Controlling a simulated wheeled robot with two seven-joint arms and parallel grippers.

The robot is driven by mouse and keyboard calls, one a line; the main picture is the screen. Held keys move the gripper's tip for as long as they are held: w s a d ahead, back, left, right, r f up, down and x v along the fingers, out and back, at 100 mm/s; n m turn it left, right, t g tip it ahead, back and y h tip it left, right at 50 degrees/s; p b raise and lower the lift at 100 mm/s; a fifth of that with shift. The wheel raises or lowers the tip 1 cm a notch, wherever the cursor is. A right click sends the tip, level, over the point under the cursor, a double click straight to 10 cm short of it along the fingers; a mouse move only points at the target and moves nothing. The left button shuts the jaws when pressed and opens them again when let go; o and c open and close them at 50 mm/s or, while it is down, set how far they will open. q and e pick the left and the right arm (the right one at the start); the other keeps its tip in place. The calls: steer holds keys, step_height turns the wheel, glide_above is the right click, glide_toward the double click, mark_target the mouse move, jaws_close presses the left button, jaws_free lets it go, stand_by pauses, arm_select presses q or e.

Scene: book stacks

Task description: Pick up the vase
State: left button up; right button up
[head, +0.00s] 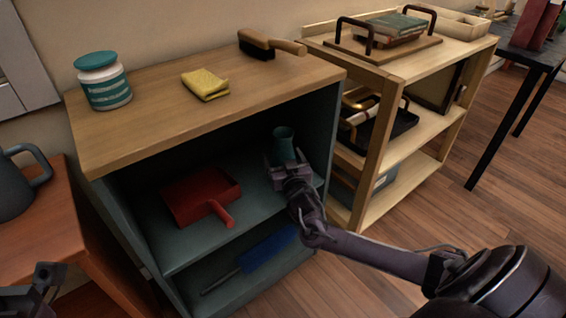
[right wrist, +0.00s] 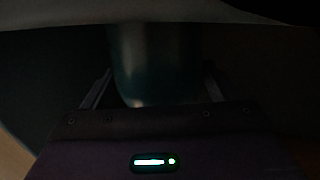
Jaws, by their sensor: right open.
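A teal vase (head: 284,142) stands upright on the middle shelf of the dark cabinet, near its right side. My right gripper (head: 286,165) reaches into the cabinet and is at the vase. In the dim right wrist view the vase (right wrist: 155,65) stands between the two spread fingers of the gripper (right wrist: 153,90), and its lower part shows most clearly. The vase's base is hidden by the gripper in the head view. Part of my left arm shows at the lower left corner of the head view, and its jaw state is unclear.
A red dustpan (head: 203,196) lies left of the vase on the same shelf. A blue brush (head: 266,249) lies on the shelf below. The cabinet top (head: 150,122) is close above my right gripper. A pale wooden shelf unit (head: 372,175) stands right of the cabinet.

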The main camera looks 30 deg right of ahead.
steer(key=c, duration=1.3)
steer(key=shift+r, duration=0.1)
steer(key=shift+c, duration=0.5)
steer(key=shift+r, duration=0.1)
